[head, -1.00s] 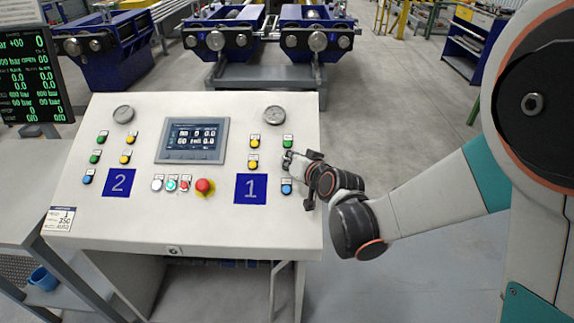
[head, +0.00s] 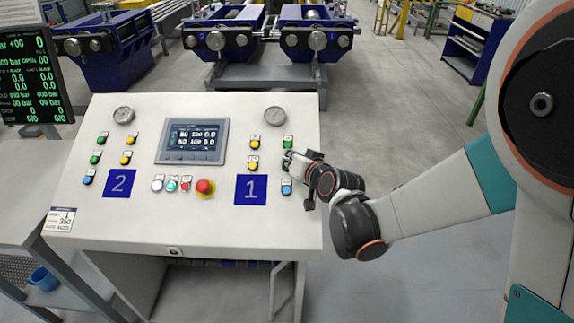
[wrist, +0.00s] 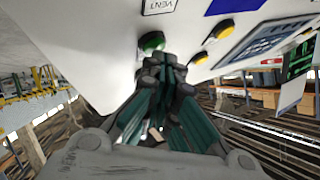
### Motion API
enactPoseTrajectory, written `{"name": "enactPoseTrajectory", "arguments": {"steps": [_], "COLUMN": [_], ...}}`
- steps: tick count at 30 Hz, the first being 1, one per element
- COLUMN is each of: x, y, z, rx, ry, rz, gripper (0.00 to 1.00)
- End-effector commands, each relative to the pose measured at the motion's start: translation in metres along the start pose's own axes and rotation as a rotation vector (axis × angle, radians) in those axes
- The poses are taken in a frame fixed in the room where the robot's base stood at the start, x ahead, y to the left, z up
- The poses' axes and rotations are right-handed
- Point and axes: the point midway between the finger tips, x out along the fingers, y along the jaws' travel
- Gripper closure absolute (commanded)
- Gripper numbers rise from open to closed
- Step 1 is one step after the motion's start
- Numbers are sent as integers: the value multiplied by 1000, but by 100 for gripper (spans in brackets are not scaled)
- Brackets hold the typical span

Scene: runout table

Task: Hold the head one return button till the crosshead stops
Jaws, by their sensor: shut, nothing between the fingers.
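The head one group is at the right of the sloped console (head: 225,215), by the blue plate marked 1 (head: 250,189). It has an upper yellow button (head: 255,143), a lower yellow button (head: 252,163), an upper green button (head: 288,143) and a blue button (head: 286,187). My gripper (head: 288,158) is shut and empty, its tips low over the panel between the upper green and blue buttons. In the wrist view, a green button (wrist: 152,42) shows right by the closed fingertips (wrist: 166,62). I cannot tell whether they touch it. The return label is not readable.
A red mushroom button (head: 205,187) and a small display (head: 192,141) sit mid-panel. The head two group is at the left by the plate marked 2 (head: 119,183). Blue machine units (head: 225,45) stand behind the console.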

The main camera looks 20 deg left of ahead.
Motion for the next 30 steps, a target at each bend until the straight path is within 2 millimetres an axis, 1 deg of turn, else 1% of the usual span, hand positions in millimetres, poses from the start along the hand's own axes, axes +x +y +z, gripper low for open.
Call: {"name": "enactPoseTrajectory", "arguments": {"steps": [6,19,30], "x": [-8,-10,-33], "y": [-6,-8,-24], "z": [-6,-8,-25], "rx": [0,0,-1], "ry": [0,0,0], "rz": [0,0,0], "gripper": [100,100,100]}}
